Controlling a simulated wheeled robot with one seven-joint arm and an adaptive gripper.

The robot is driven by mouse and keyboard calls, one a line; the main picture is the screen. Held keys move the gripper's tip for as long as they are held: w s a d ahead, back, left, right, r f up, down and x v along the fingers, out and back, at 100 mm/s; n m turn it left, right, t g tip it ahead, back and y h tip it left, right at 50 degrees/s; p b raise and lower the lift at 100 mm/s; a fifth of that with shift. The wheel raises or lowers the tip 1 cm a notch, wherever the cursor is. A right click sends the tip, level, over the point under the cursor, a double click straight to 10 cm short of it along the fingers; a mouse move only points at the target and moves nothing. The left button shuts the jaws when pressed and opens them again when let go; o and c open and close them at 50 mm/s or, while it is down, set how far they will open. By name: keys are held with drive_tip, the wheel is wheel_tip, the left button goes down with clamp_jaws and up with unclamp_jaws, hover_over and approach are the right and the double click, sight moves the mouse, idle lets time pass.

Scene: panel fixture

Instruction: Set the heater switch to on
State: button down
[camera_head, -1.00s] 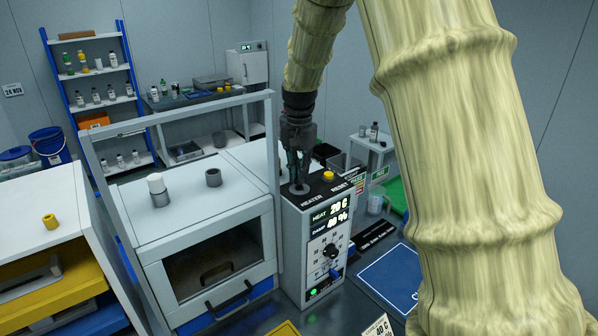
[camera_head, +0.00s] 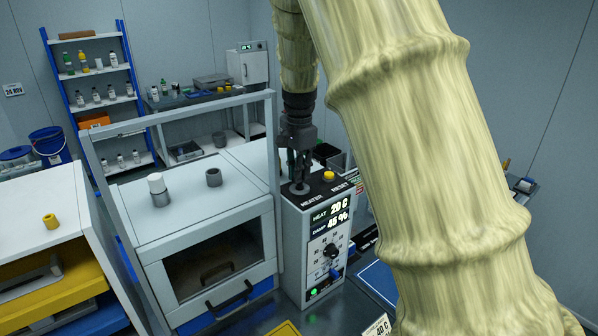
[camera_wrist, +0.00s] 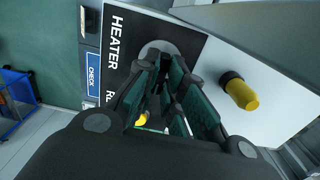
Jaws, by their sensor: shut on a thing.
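The heater switch (camera_head: 299,189) is a dark knob on a round grey base on top of the control box, beside the printed word HEATER. In the wrist view its round base (camera_wrist: 160,50) shows behind my fingers. My gripper (camera_head: 299,178) points down from above and is shut on the switch; the fingers hide most of it. In the wrist view my gripper (camera_wrist: 165,85) has its green-padded fingers around it. The switch's exact setting is hidden. The control box (camera_head: 318,275) displays HEAT 20 C and DAMP 45 %, with a green light lit low on its front.
A yellow RESET button (camera_head: 329,175) sits close to the right of the switch. A clear-fronted chamber (camera_head: 215,225) with a grey frame stands left of the box. A black-and-yellow piece (camera_wrist: 239,91) lies on the pale surface in the wrist view.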

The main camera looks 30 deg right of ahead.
drive_tip(key=c, duration=1.5)
unclamp_jaws()
drive_tip(key=shift+d+f, duration=0.1)
drive_tip(key=shift+d, duration=0.05)
drive_tip(key=shift+r, duration=0.25)
wheel_tip(320, 180, up, 12)
drive_tip(key=shift+f, duration=0.25)
